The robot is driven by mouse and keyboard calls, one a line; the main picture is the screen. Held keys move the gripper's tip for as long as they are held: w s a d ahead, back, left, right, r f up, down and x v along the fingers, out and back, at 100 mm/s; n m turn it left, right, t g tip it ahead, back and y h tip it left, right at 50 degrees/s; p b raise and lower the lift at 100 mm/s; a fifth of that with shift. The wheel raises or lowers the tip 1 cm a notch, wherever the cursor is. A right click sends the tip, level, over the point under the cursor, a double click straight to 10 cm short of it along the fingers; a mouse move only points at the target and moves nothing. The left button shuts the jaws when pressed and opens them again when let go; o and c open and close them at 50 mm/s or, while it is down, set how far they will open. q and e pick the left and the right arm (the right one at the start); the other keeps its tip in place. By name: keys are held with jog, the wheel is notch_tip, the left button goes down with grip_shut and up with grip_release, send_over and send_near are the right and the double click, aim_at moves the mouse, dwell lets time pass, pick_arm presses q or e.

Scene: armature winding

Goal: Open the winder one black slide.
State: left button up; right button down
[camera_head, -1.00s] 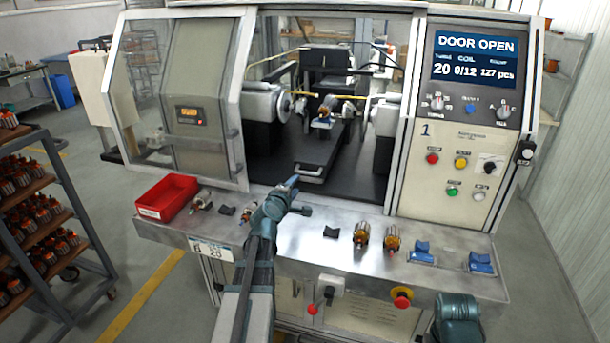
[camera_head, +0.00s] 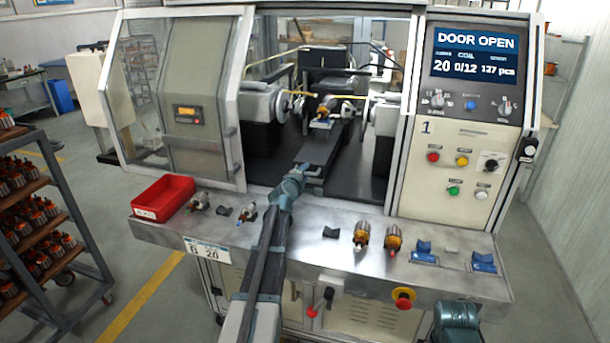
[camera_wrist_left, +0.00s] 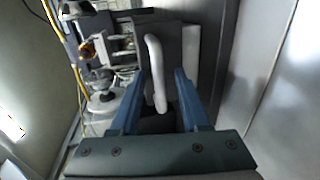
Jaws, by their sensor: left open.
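The winder's black slide (camera_head: 330,146) runs from the front of the open bay back toward an armature (camera_head: 324,110). My left gripper (camera_head: 303,167) is at the slide's front end and hides part of its handle. In the left wrist view the pale handle bar (camera_wrist_left: 156,70) lies between the blue fingers of the left gripper (camera_wrist_left: 158,82). The fingers are open, with a visible gap on each side of the bar. My right gripper is out of view; only part of my right arm shows at the bottom right.
The winder door (camera_head: 190,100) stands open at the left. On the front ledge are a red bin (camera_head: 164,198), loose armatures (camera_head: 361,236), small dark blocks and blue holders (camera_head: 424,255). The control panel (camera_head: 460,165) stands right of the bay. Its screen reads DOOR OPEN.

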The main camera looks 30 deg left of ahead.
pick_arm(q)
grip_shut()
dwell(1.4)
